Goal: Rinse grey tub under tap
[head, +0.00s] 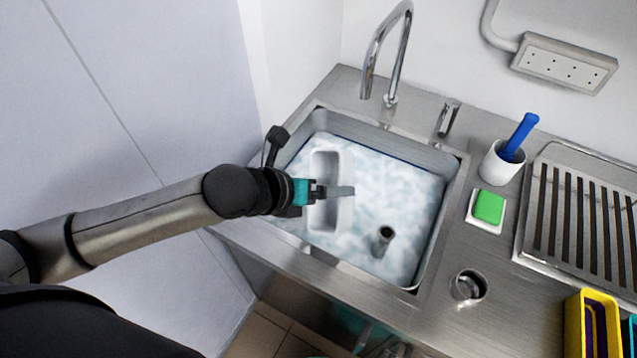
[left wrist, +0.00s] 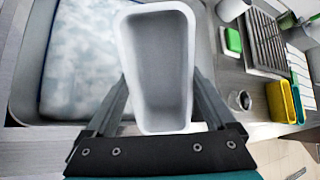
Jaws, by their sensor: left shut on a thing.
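The grey tub (head: 330,217) is a long, open rectangular container, held over the left part of the sink (head: 440,236). My left gripper (head: 330,191) is shut on the tub. In the left wrist view the tub (left wrist: 159,65) sits between the two fingers (left wrist: 160,100), its open top facing the camera, and it looks empty. The sink holds cloudy, foamy water (head: 385,190). The tap (head: 399,60) is a curved chrome spout behind the sink, apart from the tub. No stream shows from it. My right gripper is not in view.
A dark standpipe (head: 383,238) rises from the water. Right of the sink are a green sponge (head: 488,206), a white cup (head: 499,164) with a blue-handled brush, a metal cup (head: 468,286), a drying rack (head: 580,215) and a yellow bin (head: 592,325). A wall stands close on the left.

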